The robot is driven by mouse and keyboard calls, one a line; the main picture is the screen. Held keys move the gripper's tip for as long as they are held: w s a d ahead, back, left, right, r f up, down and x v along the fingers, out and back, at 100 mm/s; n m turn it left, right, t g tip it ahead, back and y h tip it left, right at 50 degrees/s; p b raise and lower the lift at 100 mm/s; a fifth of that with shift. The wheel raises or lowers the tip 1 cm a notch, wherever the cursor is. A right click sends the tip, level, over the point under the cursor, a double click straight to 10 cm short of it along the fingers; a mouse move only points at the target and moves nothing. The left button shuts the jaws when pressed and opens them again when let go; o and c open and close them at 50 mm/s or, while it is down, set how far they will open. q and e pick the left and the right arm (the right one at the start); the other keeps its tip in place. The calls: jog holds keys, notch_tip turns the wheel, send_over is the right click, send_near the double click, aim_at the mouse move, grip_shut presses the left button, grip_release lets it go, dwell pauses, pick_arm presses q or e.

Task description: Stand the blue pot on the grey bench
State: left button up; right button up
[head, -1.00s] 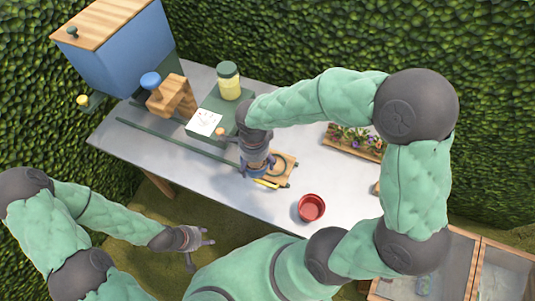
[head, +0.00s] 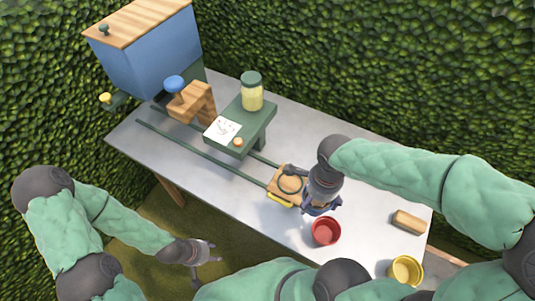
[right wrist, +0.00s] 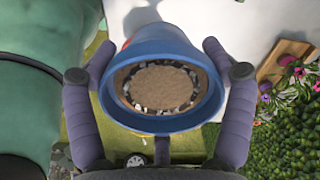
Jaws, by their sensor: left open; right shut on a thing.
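The blue pot (right wrist: 165,42), filled with brown soil ringed by pale pebbles, sits between the fingers of my right gripper (right wrist: 160,62) in the right wrist view. In the head view my right gripper (head: 322,205) is over the grey bench (head: 255,212), just right of a wooden plate and behind the red pot. The pot is mostly hidden there by the gripper, and I cannot tell its height above the bench. My left gripper (head: 210,262) is open and empty, off the bench's front edge.
The red pot (head: 325,232) is close to my right gripper. The wooden plate (head: 287,184) ends two green rails. A yellow pot (head: 405,270) and wooden block (head: 408,221) are at right. A green stand (head: 243,125), a jar (head: 252,90) and a blue hopper (head: 150,55) are further back.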

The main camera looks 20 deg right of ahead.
jog(key=shift+s+d+f, duration=0.15)
jog(key=shift+s+d, duration=0.25)
jog(key=shift+s, duration=0.2)
jog(key=shift+s+d+f, duration=0.15)
jog(key=shift+s+d, duration=0.2)
jog(key=shift+s, duration=0.25)
jog(key=w+d+f+b, duration=0.1)
jog(key=w+d+f, duration=0.2)
jog(key=w+d+f+b, duration=0.2)
jog(key=d+f, duration=0.1)
jog(key=w+d+f+b, duration=0.2)
jog(key=w+d+f, duration=0.1)
jog(key=d, duration=0.1)
jog(key=shift+w, duration=0.35)
jog(key=f, duration=0.1)
jog(key=f+b, duration=0.1)
jog(key=f, duration=0.2)
jog(key=shift+w+d+b, duration=0.25)
jog(key=shift+d+b, duration=0.05)
jog(key=shift+f, duration=0.2)
jog(key=o, duration=1.2)
